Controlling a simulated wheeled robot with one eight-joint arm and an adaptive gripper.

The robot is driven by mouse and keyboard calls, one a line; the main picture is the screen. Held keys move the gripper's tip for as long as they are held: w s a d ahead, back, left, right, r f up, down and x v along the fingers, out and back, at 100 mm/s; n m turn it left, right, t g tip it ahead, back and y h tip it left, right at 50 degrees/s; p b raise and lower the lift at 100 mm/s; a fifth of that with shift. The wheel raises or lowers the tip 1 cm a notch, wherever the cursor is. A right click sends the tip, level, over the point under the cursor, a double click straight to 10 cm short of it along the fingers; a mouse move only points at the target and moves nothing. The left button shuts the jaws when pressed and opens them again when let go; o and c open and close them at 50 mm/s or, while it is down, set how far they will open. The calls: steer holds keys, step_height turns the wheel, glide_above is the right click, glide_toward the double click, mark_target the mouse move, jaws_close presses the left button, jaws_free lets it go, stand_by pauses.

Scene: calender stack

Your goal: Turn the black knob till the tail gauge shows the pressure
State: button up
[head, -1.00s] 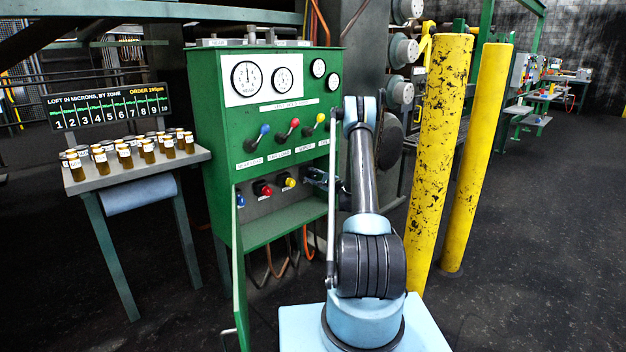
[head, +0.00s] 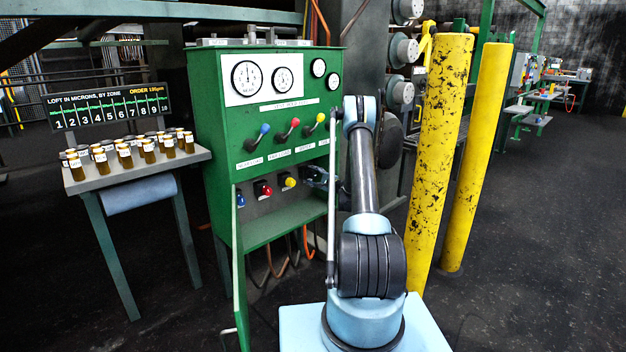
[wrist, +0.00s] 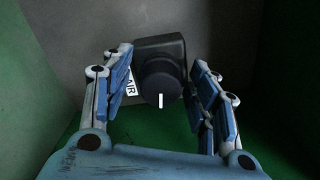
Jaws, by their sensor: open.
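The black knob (wrist: 160,82) shows in the wrist view as a round cap with a white mark at its lower edge, in front of a dark square housing. My gripper (wrist: 162,92) is open, with one blue finger on each side of the knob and visible gaps between. A label reading "AIR" is partly hidden behind the left finger. In the head view my gripper (head: 318,178) is at the right end of the cabinet's lower recess, and the knob is hidden. Several white dial gauges (head: 246,77) sit on the green cabinet (head: 222,130); their readings are too small to tell.
Blue, red and yellow levers (head: 290,128) stand above the recess. Red (head: 264,188) and yellow (head: 288,181) knobs lie left of my gripper. A table with several jars (head: 145,151) stands at left; yellow posts (head: 440,140) stand at right.

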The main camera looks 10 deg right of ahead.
steer(key=v, duration=1.2)
steer(key=shift+f, duration=0.1)
